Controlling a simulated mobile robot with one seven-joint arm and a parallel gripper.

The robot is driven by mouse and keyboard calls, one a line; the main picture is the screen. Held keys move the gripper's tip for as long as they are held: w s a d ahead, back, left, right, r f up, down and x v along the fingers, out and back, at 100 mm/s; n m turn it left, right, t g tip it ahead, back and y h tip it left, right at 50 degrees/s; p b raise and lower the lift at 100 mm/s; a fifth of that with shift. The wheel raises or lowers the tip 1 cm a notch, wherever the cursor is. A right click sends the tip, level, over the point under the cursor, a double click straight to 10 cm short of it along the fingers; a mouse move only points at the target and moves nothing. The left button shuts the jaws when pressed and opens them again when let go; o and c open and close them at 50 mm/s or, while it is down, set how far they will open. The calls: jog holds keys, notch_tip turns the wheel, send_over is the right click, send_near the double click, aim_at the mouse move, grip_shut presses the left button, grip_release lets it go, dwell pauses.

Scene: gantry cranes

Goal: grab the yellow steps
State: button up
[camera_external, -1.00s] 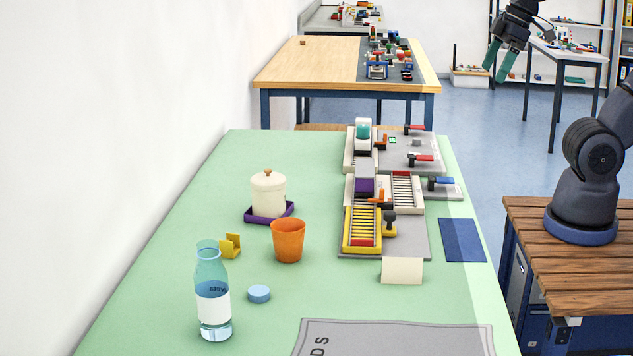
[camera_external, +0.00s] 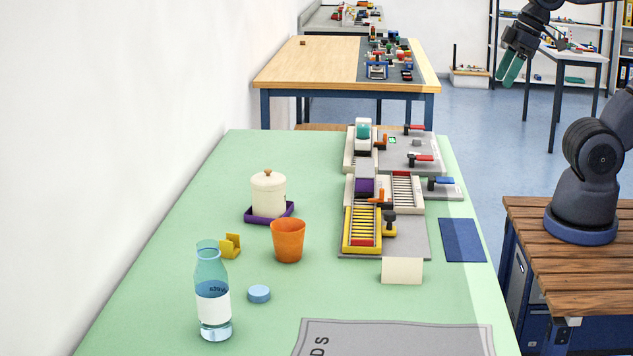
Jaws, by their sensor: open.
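The yellow steps (camera_external: 230,245) are a small stepped block on the green table, at the left, just behind the bottle and left of the orange cup. They stand free and nothing covers them. My gripper (camera_external: 510,68), with teal fingertips, hangs in the air at the upper right, beyond the table's right side and far from the yellow steps. It is open and nothing shows between its fingers.
An orange cup (camera_external: 288,241), a clear bottle (camera_external: 213,305), a blue cap (camera_external: 259,294) and a cream jar (camera_external: 268,192) on a purple tray (camera_external: 290,209) surround the steps. A toy conveyor set with a yellow-framed roller ramp (camera_external: 347,235) stands to the right.

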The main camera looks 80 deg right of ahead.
jog(key=m, duration=0.2)
send_over(230, 246)
jog(key=s+d, duration=0.2)
jog(key=s, duration=0.1)
notch_tip(230, 246, down, 30)
jog(key=shift+h, duration=0.5)
jog(key=shift+s+a+x, duration=0.1)
jog(key=shift+x, duration=1.8)
jog(key=shift+s+a+x, duration=0.1)
jog(key=shift+s+x, duration=0.05)
jog(key=shift+x, duration=1.75)
jog(key=shift+s+a+x, duration=0.1)
jog(key=shift+x, duration=1.8)
jog(key=shift+f, duration=0.1)
jog(key=c, duration=1.1)
jog(key=shift+o, duration=0.2)
